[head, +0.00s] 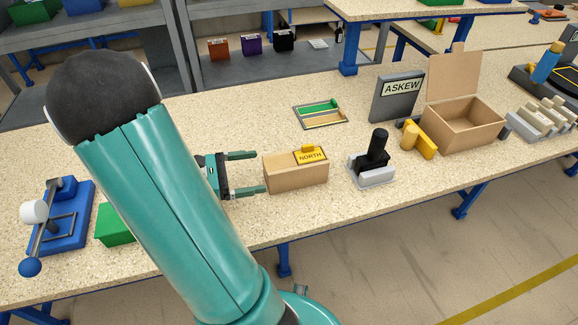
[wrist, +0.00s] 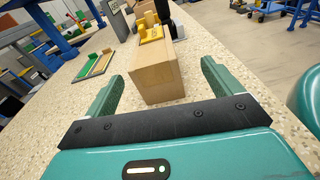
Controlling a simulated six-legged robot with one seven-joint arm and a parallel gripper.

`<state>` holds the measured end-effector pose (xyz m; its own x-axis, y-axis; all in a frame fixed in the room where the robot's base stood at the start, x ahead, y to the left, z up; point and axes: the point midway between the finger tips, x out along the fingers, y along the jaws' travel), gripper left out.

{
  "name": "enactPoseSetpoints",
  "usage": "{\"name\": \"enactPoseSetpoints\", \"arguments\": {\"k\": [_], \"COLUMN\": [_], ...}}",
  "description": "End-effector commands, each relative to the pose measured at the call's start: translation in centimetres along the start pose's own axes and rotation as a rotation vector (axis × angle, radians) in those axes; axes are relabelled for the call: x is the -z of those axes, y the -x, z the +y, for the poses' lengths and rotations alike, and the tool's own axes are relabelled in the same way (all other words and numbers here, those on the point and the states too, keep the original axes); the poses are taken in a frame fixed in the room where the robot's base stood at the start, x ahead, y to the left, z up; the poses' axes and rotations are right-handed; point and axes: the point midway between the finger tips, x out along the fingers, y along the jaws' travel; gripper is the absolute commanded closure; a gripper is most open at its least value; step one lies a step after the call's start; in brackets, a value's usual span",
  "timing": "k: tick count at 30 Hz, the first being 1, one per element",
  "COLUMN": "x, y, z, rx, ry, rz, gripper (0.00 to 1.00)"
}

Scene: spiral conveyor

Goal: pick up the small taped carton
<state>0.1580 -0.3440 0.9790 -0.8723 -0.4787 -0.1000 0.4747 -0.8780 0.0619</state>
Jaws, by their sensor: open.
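A small brown carton (head: 296,175) sits on the speckled table, with a yellow label reading NORTH and a yellow piece on its top. In the wrist view the carton (wrist: 158,80) stands ahead, its near end between the two finger lines. My gripper (head: 246,173) is open at the carton's left end, with its fingers pointing right toward it. In the wrist view my open gripper (wrist: 160,85) has one green finger on each side of the carton's near end. I see no finger touching the carton.
A black stamp-like object on a grey base (head: 372,165) stands right of the carton. Farther right are a yellow part (head: 418,138), an open box (head: 470,125) and an ASKEW sign (head: 397,97). A small tray (head: 321,114) lies behind. A blue fixture (head: 60,218) is at left.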

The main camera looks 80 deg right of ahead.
Motion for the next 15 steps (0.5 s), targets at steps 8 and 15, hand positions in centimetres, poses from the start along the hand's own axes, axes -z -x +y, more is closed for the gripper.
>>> {"name": "enactPoseSetpoints", "arguments": {"k": [8,15], "x": [0.3,0.3], "y": [-2.4,-4.8], "z": [1.0,1.0], "rx": [-0.007,-0.009], "ry": [0.065,0.064], "rz": [-0.104,-0.102], "gripper": [0.09,0.09]}}
